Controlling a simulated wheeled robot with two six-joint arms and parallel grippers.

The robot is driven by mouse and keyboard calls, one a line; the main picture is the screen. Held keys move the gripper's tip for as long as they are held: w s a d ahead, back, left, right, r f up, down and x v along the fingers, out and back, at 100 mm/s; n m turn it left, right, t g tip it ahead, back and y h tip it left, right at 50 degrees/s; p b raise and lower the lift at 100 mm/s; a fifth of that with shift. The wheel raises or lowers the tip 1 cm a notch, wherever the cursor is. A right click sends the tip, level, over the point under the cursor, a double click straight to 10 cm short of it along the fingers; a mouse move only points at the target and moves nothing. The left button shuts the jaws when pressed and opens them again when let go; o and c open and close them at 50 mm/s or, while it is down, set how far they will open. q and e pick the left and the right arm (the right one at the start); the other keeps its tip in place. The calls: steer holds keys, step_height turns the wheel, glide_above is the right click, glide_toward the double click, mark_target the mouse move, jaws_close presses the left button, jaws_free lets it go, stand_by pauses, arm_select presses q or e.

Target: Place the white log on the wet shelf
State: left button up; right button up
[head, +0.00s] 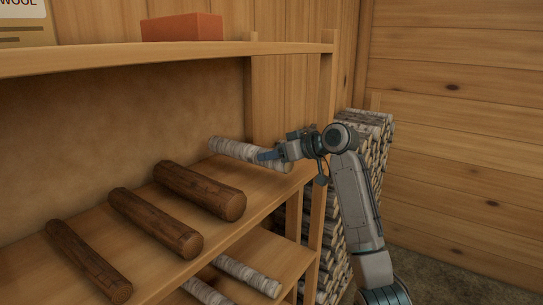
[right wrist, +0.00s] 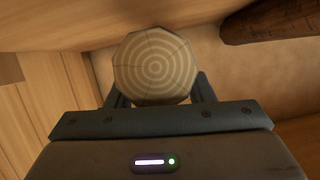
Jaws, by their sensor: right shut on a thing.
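My right gripper (head: 272,155) is shut on a white birch log (head: 235,149) at the right end of the middle shelf (head: 262,190). The log points into the shelf, to the right of several dark brown logs. I cannot tell whether it touches the board. In the right wrist view the log's round, ringed end (right wrist: 155,68) shows between the fingers (right wrist: 158,98). More white logs (head: 246,274) lie on the lower shelf (head: 276,256). No label shows which shelf is the wet one. My left gripper is not in view.
The nearest brown log (head: 200,189) lies left of the held log, with a gap between. A shelf post (head: 324,150) stands close by my right gripper. A stack of birch logs (head: 369,133) is behind my arm. A red-brown block (head: 183,27) sits on the top shelf.

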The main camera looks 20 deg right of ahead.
steer(key=shift+w, duration=0.65)
step_height(320, 180, down, 2)
steer(key=shift+a+f+p, duration=0.1)
steer(key=shift+f+p, duration=0.1)
steer(key=shift+p, duration=1.05)
steer(key=shift+f, duration=0.5)
steer(key=o, duration=1.4)
steer(key=shift+f, duration=0.1)
steer(key=shift+s, duration=0.1)
steer(key=b+v, duration=0.5)
steer(key=v, duration=0.7)
